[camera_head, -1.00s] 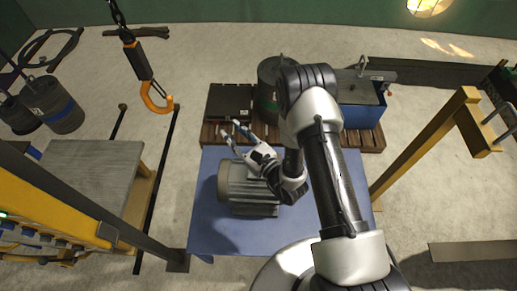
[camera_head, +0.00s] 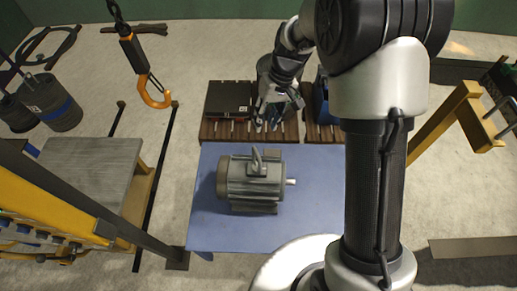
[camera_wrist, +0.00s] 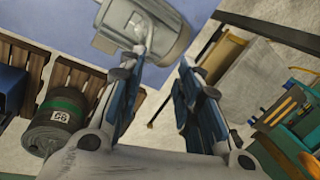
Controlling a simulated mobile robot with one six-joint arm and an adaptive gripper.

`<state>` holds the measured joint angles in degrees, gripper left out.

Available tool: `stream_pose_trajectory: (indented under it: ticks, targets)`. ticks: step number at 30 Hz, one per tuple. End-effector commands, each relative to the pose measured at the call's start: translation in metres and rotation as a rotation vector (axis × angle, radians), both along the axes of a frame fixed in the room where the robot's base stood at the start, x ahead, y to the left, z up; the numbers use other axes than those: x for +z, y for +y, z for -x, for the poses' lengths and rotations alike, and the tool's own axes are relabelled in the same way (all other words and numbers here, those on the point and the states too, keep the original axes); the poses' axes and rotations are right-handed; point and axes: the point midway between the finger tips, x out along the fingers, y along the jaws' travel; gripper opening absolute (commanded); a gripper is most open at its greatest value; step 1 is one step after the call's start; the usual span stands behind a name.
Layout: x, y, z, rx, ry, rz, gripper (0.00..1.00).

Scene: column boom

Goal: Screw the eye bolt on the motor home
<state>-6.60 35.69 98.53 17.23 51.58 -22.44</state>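The grey motor (camera_head: 235,183) lies on the blue surface, with its shaft pointing right. The eye bolt (camera_head: 257,161) shows as a grey loop standing on top of the motor; whether it is fully seated I cannot tell. My gripper (camera_head: 266,122) is beyond the motor, above the pallet edge and apart from the eye bolt. In the wrist view its fingers (camera_wrist: 160,85) are spread with nothing between them.
An orange hook (camera_head: 152,94) hangs on a chain at the left. A black case (camera_head: 228,97) lies on the pallet (camera_head: 228,131). A green-banded drum (camera_wrist: 58,120) stands near my gripper. A yellow frame (camera_head: 440,125) is at right. The blue surface (camera_head: 215,225) is bare around the motor.

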Motion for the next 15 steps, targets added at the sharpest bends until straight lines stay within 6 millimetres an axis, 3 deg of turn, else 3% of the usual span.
stream_pose_trajectory:
  ticks: [5,15]
  targets:
    - [-0.001,-0.009,-0.011,0.035,-0.049,0.039,0.31]
    - [-0.066,0.003,-0.005,0.034,-0.042,0.038,0.31]
